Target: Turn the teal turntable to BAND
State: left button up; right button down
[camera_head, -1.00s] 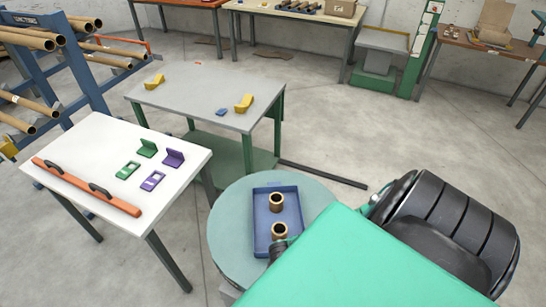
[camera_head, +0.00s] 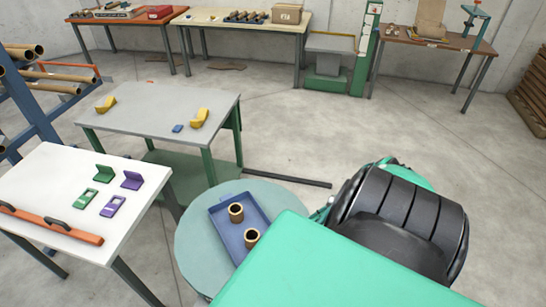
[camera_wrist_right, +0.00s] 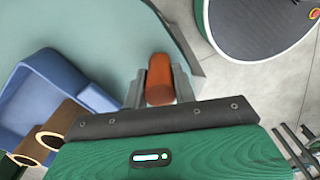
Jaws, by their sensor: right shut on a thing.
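The teal turntable (camera_head: 202,243) is low in the centre of the head view, partly covered by my teal body. It carries a blue tray (camera_head: 220,225) with two brown cardboard cores (camera_head: 236,212) standing in it. In the right wrist view the turntable (camera_wrist_right: 95,30) fills the upper left, and the tray (camera_wrist_right: 35,92) is at the left. My right gripper (camera_wrist_right: 159,88) is shut around an upright orange-brown handle (camera_wrist_right: 160,72) near the turntable's edge. This grip is hidden in the head view. No BAND marking is readable. My left gripper is out of view.
A white table (camera_head: 30,180) stands left of the turntable with green and purple pieces and an orange bar (camera_head: 50,224). A grey table (camera_head: 160,105) with yellow cradles (camera_head: 199,117) stands behind. A dark bar (camera_head: 288,178) lies on the floor. Open floor is at the right.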

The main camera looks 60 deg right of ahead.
jog(key=shift+d, duration=0.3)
jog(key=c, duration=1.1)
grip_release()
jog(key=shift+s, duration=0.1)
jog(key=shift+a+r, duration=0.1)
jog(key=shift+r, duration=0.5)
notch_tip(320, 180, up, 13)
jog(key=b, duration=0.2)
jog(key=shift+f+b, duration=0.15)
jog(key=shift+b, duration=0.25)
